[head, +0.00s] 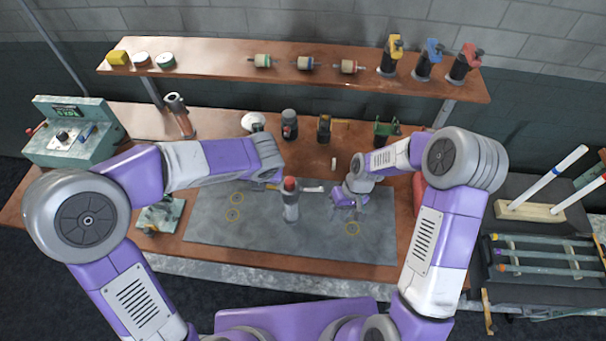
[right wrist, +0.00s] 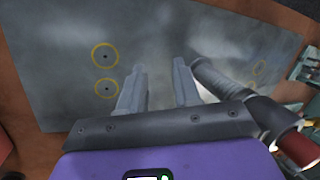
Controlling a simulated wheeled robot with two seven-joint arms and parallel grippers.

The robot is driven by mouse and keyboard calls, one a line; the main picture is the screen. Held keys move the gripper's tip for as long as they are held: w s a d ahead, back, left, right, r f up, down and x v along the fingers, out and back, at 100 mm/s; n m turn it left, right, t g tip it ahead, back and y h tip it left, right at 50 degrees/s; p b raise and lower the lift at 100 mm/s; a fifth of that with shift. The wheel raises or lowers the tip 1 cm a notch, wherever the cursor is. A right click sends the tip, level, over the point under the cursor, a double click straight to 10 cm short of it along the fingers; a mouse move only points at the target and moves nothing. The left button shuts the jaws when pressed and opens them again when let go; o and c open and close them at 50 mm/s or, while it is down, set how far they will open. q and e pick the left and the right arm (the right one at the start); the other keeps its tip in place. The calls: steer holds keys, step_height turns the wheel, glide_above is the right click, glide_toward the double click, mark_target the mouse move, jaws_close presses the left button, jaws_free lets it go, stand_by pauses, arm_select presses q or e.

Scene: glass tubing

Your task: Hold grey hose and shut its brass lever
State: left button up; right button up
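A grey cylinder with a red and dark top (head: 291,205) stands upright near the middle of the grey mat (head: 320,240). In the right wrist view a grey ribbed body (right wrist: 218,78) with a red end (right wrist: 298,148) lies right of the fingers. I cannot make out which part is the grey hose. A small tan piece left of the cylinder may be the brass lever, but it is too small to tell. My right gripper (head: 349,200) is right of the cylinder; in its wrist view (right wrist: 158,85) the fingers are apart with nothing between them. My left gripper is mostly hidden by its arm, left of the cylinder.
A pale short rod (head: 314,189) lies just right of the cylinder. Yellow rings (head: 352,228) mark the mat. A green control box (head: 72,135) stands at left, a raised shelf (head: 220,72) with several fittings at the back, a tube rack (head: 545,255) at right.

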steer(key=w+r+n+h, duration=0.1)
steer(key=w+r+n, duration=0.3)
steer(key=r, duration=0.4)
step_height(320, 180, up, 4)
steer(key=n+t+h, duration=0.1)
steer(key=n+h, duration=0.1)
steer(key=n, duration=0.7)
glide_above(303, 189)
steer(key=d, duration=0.1)
steer(key=shift+s, duration=0.1)
steer(key=shift+a+r+n+t, duration=0.1)
steer(key=shift+a+n+t, duration=0.2)
steer(key=shift+n, duration=0.2)
steer(key=shift+a, duration=0.1)
steer(key=shift+f, duration=3.7)
